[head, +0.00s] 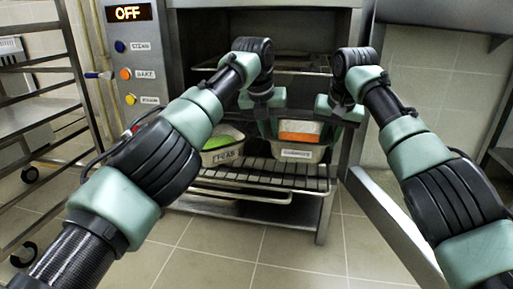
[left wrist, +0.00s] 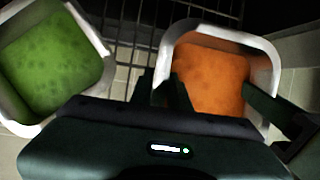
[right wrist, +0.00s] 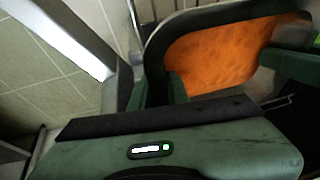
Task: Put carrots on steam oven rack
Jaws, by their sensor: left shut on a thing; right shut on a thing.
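The carrots pan (head: 297,153) is a pale container with orange contents and a label on its front. It is inside the steam oven, over the wire rack (head: 262,174), to the right of the peas pan (head: 222,155). My left gripper (head: 266,118) is shut on its left side and my right gripper (head: 338,112) is shut on its right side. The carrots (left wrist: 208,72) also show in the left wrist view and the carrots (right wrist: 225,55) in the right wrist view. I cannot tell whether the pan's base touches the rack.
The peas pan (left wrist: 50,62) with green contents stands close on the left. The oven's open door (head: 390,225) is at the right. A control panel (head: 140,75) reading OFF is at the left, beside a wheeled rack trolley (head: 35,115). Another rack level lies below.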

